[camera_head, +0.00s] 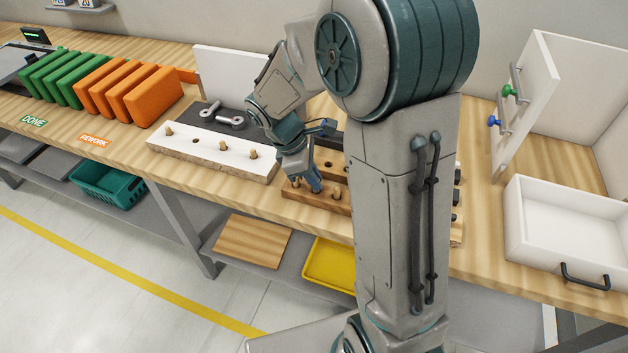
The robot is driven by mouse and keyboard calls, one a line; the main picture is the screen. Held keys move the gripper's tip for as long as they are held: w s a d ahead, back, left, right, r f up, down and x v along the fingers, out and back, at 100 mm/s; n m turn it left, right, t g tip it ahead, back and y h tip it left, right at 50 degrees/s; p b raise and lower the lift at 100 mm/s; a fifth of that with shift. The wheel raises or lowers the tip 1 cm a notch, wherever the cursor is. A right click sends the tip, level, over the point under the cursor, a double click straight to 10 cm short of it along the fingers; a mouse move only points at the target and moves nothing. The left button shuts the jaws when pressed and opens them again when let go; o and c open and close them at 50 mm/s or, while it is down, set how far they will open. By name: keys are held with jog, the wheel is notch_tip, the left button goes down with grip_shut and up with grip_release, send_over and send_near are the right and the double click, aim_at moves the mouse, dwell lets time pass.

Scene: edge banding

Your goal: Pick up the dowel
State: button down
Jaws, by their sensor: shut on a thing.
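A wooden block (318,200) with several holes and pegs stands on the bench, partly behind my arm. Tan dowels stick up from it, one of them (337,191) just right of my gripper. My gripper (313,184) points down at this block, low over its front left part. It is shut on a dowel that its fingers mostly hide. I cannot tell whether that dowel is clear of its hole. A white-faced board (208,153) to the left has three dowels standing in its edge, one of them at its right (253,153), and an empty hole (195,140).
Orange panels (152,96) and green panels (60,75) stand at the left. Metal fittings (222,117) lie on a dark mat behind the white board. A white drawer (560,232) and upright panel (525,105) stand at the right. A yellow tray (328,266) sits below.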

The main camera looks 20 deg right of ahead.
notch_tip(320, 180, up, 3)
jog(key=shift+d+r, duration=0.1)
jog(key=s+d+r+b, duration=0.1)
jog(key=s+d+r, duration=0.5)
jog(key=d, duration=0.3)
jog(key=shift+s+r, duration=0.25)
jog(key=shift+s, duration=0.25)
jog(key=shift+w+d, duration=0.1)
